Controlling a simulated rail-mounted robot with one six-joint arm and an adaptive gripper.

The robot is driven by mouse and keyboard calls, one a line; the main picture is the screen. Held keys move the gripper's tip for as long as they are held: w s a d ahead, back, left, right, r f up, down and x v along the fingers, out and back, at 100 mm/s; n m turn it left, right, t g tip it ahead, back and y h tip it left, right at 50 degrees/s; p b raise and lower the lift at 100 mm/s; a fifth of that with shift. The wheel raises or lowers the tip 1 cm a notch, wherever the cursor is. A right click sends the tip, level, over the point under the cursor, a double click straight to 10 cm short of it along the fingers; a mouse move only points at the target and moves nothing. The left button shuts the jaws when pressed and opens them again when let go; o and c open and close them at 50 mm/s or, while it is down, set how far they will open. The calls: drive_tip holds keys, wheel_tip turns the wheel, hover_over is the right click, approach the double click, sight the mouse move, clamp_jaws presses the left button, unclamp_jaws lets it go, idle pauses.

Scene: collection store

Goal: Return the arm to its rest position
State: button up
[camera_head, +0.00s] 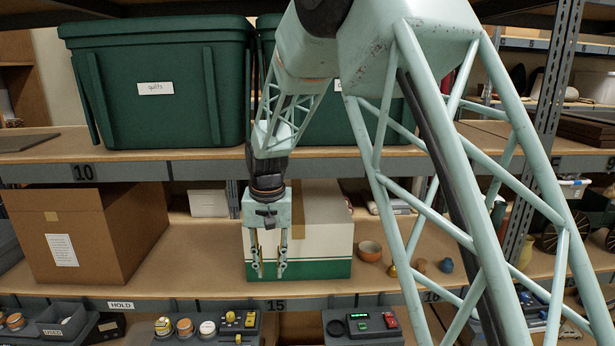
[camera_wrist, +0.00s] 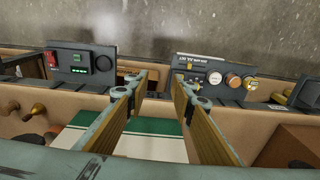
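My gripper (camera_head: 269,262) hangs from my pale green arm, fingers pointing down, in front of the shelf marked 15 in the head view. Its two fingers stand apart with nothing between them. Behind it is a white and green box (camera_head: 325,232) on that shelf. I cannot tell the exact gap between the fingers and the box.
A cardboard box (camera_head: 98,240) stands left on the same shelf. A terracotta bowl (camera_head: 370,251) and small items sit right of the white and green box. A green quilts tub (camera_head: 165,95) is on the shelf above.

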drive_tip(key=s+d+r+t, duration=0.2)
drive_tip(key=s+d+r, duration=1.7)
drive_tip(key=d+r, duration=0.15)
drive_tip(key=s+d, duration=0.3)
drive_tip(key=s, duration=0.6)
drive_tip(key=s+d+r, duration=0.1)
drive_tip(key=s+d, duration=0.3)
drive_tip(key=s, duration=0.6)
drive_tip(key=s+d+t, duration=0.1)
drive_tip(key=s+d, duration=0.3)
drive_tip(key=s, duration=0.5)
drive_tip(key=shift+s+r, duration=0.35)
drive_tip(key=shift+r, duration=0.05)
wheel_tip(320, 180, down, 5)
drive_tip(key=b, duration=0.4)
drive_tip(key=shift+r+b, duration=0.2)
drive_tip(key=shift+b, duration=0.1)
idle(1.7)
